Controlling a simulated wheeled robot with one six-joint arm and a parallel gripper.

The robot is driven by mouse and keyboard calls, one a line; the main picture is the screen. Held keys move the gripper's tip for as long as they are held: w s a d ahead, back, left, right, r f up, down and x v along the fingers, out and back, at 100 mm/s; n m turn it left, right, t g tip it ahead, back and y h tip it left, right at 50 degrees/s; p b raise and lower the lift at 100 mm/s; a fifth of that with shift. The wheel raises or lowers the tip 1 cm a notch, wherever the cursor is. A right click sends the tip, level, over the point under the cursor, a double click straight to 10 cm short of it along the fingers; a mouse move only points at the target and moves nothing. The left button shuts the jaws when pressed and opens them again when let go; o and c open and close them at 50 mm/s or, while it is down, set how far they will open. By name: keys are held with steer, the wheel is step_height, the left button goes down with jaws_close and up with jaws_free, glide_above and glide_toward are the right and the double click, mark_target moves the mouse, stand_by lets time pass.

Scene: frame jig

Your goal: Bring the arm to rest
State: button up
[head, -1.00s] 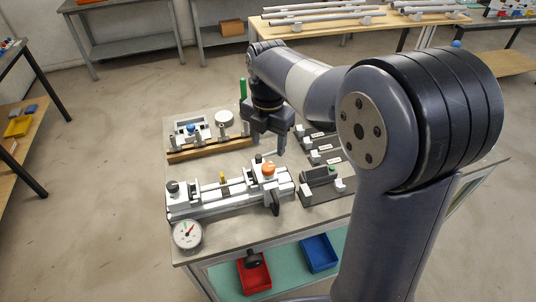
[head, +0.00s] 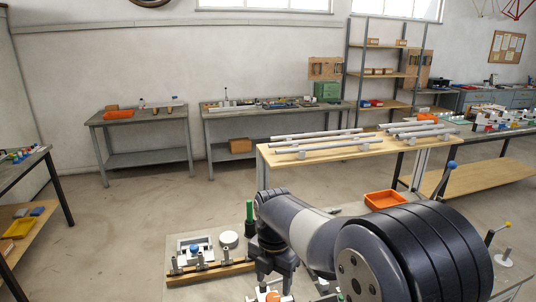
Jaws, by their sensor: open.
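My gripper (head: 274,280) hangs fingers-down over the work table in the head view, at the lower middle. It is open, and I see nothing between its fingers. My arm reaches in from the lower right and hides part of the table. An orange-topped part of the jig (head: 271,296) shows below the gripper at the bottom edge; the rest of the jig is out of the picture.
Left of my gripper is a wooden rack with upright pegs (head: 210,270). Behind it stand a green bottle-like item (head: 249,212) and a white round piece (head: 228,239). An orange tray (head: 384,200) sits behind my arm. A wooden table (head: 290,158) holds metal tubes. Open floor lies left.

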mark_target(273, 297)
step_height(273, 297, down, 6)
steer(key=shift+r, duration=0.25)
